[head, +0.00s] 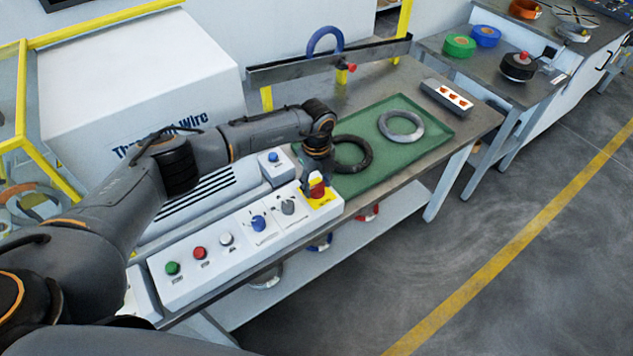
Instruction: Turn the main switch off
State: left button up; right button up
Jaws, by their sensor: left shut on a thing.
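The main switch (317,188) is a red knob on a yellow plate at the right end of the white control panel (215,257). My left gripper (316,178) reaches down from above and is shut on the red knob. Its fingers hide part of the knob, so I cannot tell the knob's exact angle. The panel also carries a green button (172,268), a red button (199,253), a white button (226,239), a blue knob (258,222) and a grey knob (288,206). My right gripper is not in view.
A green mat (425,150) holds a dark coil (352,153) and a grey coil (401,125) just beyond the gripper. A small box with a blue button (273,157) stands behind the panel. A white machine housing (140,75) is at the back left. Floor lies open at right.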

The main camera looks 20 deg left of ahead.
aim_at(317, 186)
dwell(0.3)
pick_arm(q)
jog(key=o, duration=1.2)
jog(key=shift+c, duration=0.2)
jog(key=shift+r, duration=0.25)
notch_tip(317, 186, up, 12)
jog(key=shift+f, duration=0.25)
